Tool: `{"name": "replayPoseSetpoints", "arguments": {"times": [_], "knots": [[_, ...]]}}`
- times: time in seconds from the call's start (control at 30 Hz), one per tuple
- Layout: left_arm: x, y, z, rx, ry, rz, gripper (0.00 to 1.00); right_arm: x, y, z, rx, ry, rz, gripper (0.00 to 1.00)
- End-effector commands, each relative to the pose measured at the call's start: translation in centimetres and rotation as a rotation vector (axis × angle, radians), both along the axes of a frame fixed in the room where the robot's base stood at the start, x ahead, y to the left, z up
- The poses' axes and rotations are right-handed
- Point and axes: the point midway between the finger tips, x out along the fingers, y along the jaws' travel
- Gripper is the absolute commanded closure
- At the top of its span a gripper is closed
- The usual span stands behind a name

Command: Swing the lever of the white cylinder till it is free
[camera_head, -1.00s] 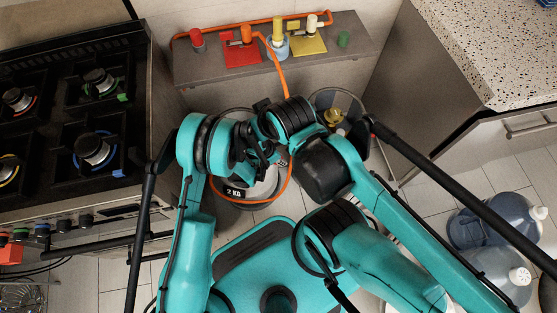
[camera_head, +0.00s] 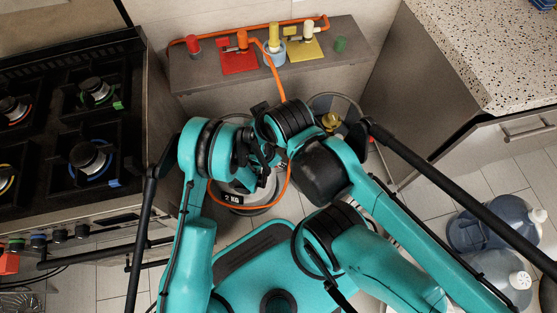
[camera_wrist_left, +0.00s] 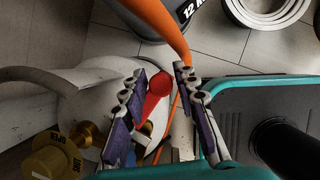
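The white cylinder (camera_wrist_left: 90,110) lies low in the left wrist view, with a brass valve knob (camera_wrist_left: 50,160) marked OPEN and SHUT. A red lever (camera_wrist_left: 158,84) shows between the fingers of my left gripper (camera_wrist_left: 158,75). The fingers are apart, one on each side of the lever; I cannot tell whether either touches it. An orange hose (camera_wrist_left: 160,25) passes just beyond the fingertips. In the head view, a pale cylinder marked 2 KG (camera_head: 233,198) is partly hidden under my arms. I cannot make out my right gripper there.
A grey shelf (camera_head: 190,78) at the back carries colored valves and an orange pipe. A stove (camera_head: 70,120) stands left and a speckled counter (camera_head: 490,50) right. Another cylinder with a brass fitting (camera_head: 331,120) stands behind my arms. Large water bottles (camera_head: 490,225) are on the floor at right.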

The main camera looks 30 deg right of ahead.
Motion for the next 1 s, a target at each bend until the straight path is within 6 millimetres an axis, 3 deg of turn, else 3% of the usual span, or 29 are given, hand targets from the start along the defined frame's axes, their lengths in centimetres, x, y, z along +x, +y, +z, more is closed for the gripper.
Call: {"name": "replayPoseSetpoints", "arguments": {"times": [0.37, 0.8, 1.0], "knots": [[0.0, 0.1, 0.3, 0.0, 0.001, 0.0, 0.58, 0.0, 0.0, 0.0, 0.0, 0.0, 0.0, 0.6], [-0.3, 2.5, 6.2, 0.001, 0.001, 0.001, 0.58, 0.0, 0.0, 0.0, 0.0, 0.0, 0.0, 0.6], [-0.4, 2.9, 6.9, 0.001, 0.001, 0.0, 0.58, 0.0, 0.0, 0.0, 0.0, 0.0, 0.0, 0.6]]}}
